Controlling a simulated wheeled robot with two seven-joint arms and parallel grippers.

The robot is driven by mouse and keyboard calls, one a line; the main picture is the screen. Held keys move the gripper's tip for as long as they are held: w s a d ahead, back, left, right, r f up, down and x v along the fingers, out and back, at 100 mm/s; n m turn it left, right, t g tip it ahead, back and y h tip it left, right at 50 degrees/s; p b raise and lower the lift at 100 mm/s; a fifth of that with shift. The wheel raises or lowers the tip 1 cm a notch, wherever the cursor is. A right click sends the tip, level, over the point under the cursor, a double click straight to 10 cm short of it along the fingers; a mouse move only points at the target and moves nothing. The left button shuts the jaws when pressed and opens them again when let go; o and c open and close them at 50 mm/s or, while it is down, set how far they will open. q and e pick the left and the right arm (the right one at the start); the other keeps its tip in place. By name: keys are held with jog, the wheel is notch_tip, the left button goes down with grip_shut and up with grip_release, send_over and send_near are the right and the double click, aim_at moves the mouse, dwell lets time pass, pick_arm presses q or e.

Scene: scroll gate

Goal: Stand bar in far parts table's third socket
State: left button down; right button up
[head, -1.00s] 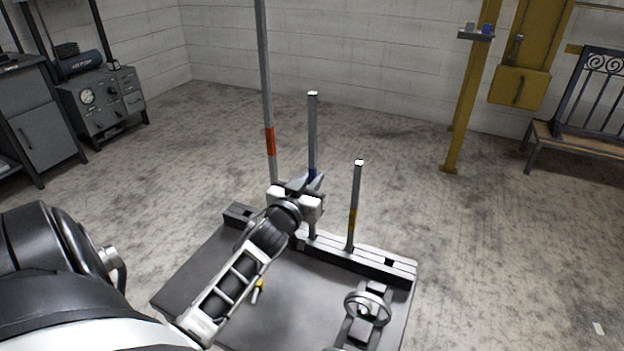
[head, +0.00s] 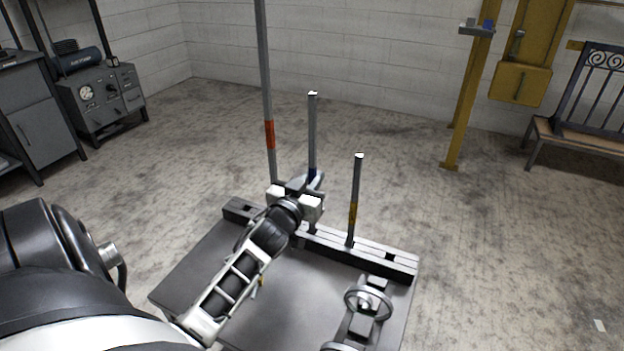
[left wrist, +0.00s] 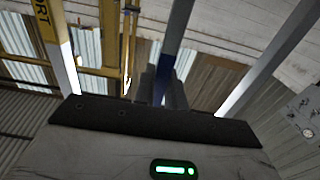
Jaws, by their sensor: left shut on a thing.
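The parts table (head: 270,315) has a slotted rail (head: 375,258) along its far edge. A bar with a blue band (head: 312,130) stands upright there, between a taller bar with a red band (head: 266,90) and a shorter bar with a yellow band (head: 356,185). My left gripper (head: 313,184) is shut on the blue-banded bar around its band. The band (left wrist: 163,80) shows between the fingers in the left wrist view. The blue-banded bar's lower end meets the rail below my gripper; its seating is unclear. My right gripper is not in view.
A handwheel (head: 368,302) sits on the table's front right. A yellow post (head: 468,100) and a bench (head: 575,135) stand at the back right. A grey cabinet (head: 102,100) stands at the back left. Floor behind the table is clear.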

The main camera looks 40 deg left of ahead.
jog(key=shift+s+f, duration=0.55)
pick_arm(q)
jog(key=shift+f+b, duration=0.3)
jog(key=shift+f, duration=0.05)
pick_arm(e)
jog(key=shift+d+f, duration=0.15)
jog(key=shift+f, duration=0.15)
pick_arm(q)
jog(key=c, duration=1.4)
grip_release()
jog(key=shift+o, duration=0.2)
jog(key=v, duration=1.6)
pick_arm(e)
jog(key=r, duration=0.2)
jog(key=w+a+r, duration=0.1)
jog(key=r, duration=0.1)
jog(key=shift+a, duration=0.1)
pick_arm(q)
jog(key=shift+f, duration=0.1)
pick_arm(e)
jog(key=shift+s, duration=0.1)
